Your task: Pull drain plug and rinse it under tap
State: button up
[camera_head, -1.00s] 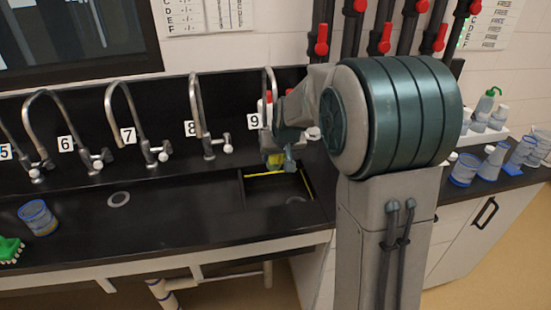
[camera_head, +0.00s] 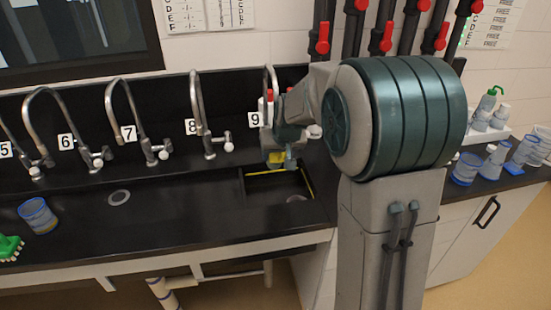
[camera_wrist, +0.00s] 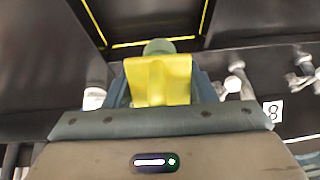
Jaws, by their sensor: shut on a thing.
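My gripper (camera_head: 280,162) is over the back of the black sink basin (camera_head: 250,187), below the tap by sign 9 (camera_head: 268,84). It is shut on a yellow piece, which I take to be the drain plug's handle (camera_wrist: 160,80). In the wrist view, the yellow piece sits between the blue-grey fingers, with a grey-green round part (camera_wrist: 158,46) beyond it. I cannot tell whether that part belongs to the plug. In the head view, a little yellow shows at the fingers. My arm hides part of the tap. A grey round shape (camera_head: 297,198) shows at the basin's front right.
A yellow line edges the basin. Several other taps stand left along the back, including tap 8 (camera_head: 197,105). Bottles and beakers stand at the right.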

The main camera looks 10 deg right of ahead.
jog(key=shift+d, duration=0.2)
jog(key=shift+w+d+b, duration=0.1)
jog(key=shift+d+b, duration=0.2)
jog(key=shift+d, duration=0.15)
jog(key=s+b, duration=0.3)
jog(key=s, duration=0.5)
jog(key=shift+d, duration=0.45)
jog(key=shift+r, duration=0.1)
dwell(1.2)
jog(key=s+r+p, duration=0.1)
jog(key=s+r, duration=0.3)
jog(key=s, duration=0.1)
jog(key=shift+d, duration=0.35)
dwell(0.5)
